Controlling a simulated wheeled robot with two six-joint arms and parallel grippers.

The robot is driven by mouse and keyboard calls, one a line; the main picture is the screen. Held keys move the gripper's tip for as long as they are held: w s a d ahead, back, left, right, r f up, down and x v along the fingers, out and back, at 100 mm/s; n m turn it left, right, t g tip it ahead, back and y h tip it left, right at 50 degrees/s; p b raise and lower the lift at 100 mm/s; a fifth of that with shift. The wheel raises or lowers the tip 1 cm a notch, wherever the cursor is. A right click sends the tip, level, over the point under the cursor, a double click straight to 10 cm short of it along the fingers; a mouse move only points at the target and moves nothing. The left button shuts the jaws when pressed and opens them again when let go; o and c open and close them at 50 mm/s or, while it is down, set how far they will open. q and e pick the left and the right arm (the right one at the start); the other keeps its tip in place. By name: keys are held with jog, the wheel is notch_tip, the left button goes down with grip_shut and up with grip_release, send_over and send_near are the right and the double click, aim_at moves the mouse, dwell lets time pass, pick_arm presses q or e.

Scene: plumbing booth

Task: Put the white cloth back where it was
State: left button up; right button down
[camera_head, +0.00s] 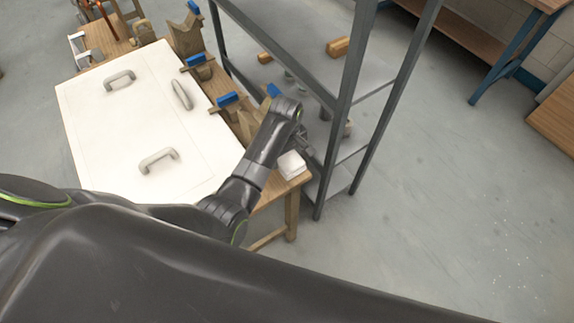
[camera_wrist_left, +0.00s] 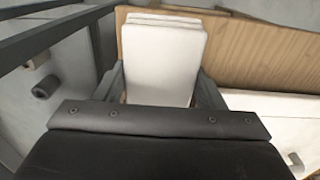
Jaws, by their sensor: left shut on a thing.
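The white cloth (camera_head: 291,165), a folded rectangular pad, is at the near right corner of the wooden table (camera_head: 268,190). My left gripper (camera_head: 300,152) reaches down beside it from the shelf side and is partly hidden by its own wrist. In the left wrist view, the white cloth (camera_wrist_left: 165,50) sits between the two dark fingers of my left gripper (camera_wrist_left: 160,88), which is shut on it. The wooden tabletop (camera_wrist_left: 240,45) shows behind the cloth. Whether the cloth touches the tabletop, I cannot tell. My right gripper is not in view.
A large white panel with grey handles (camera_head: 130,125) covers much of the table. Blue-topped wooden pieces (camera_head: 228,100) line its right side. A grey metal shelf rack (camera_head: 345,110) stands close right of the table, with wooden blocks (camera_head: 338,46) on it. Open floor lies farther right.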

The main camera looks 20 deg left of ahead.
pick_arm(q)
notch_tip(320, 180, down, 2)
jog(key=shift+s+f, duration=0.1)
jog(key=shift+f, duration=2.35)
jog(key=shift+f, duration=0.15)
jog(key=o, duration=0.9)
